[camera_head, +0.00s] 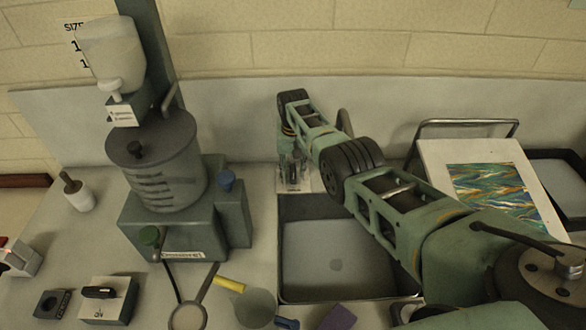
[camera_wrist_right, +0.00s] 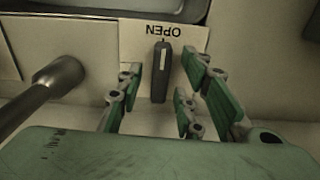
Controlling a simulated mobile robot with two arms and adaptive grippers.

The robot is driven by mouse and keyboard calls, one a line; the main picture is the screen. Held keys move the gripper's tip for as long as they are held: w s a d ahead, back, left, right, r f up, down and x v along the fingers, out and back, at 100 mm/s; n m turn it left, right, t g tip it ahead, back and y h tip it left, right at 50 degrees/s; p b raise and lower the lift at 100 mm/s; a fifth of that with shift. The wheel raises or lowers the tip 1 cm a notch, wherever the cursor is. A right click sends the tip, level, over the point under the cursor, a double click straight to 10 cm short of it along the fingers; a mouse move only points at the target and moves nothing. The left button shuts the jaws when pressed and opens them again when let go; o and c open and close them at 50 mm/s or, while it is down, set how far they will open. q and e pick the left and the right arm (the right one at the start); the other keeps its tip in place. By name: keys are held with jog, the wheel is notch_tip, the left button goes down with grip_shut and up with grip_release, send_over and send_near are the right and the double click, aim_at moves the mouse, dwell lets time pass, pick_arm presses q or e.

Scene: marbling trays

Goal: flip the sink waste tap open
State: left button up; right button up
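The sink waste tap shows in the right wrist view as a dark lever (camera_wrist_right: 159,75) with a pale stripe, on a pale plate (camera_wrist_right: 193,36) lettered OPEN, upside down in this view. The lever's far end lies in line with the word. My right gripper (camera_wrist_right: 161,68) is open, with its green-padded fingers on either side of the lever and visible gaps between. In the head view my right gripper (camera_head: 294,176) points down behind the sink (camera_head: 281,250), over the plate, and largely hides the lever. My left gripper is in neither view.
A grey machine with a lidded drum (camera_head: 158,170) stands left of the sink. A metal spout (camera_wrist_right: 45,92) is close on the left in the wrist view. A marbled print (camera_head: 497,192) on a board is at the right. Small tools and a switch box (camera_head: 107,300) lie in front.

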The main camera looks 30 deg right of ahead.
aim_at(293, 170)
jog(key=shift+r, duration=0.1)
notch_tip(293, 170, up, 12)
dwell(0.7)
dwell(0.4)
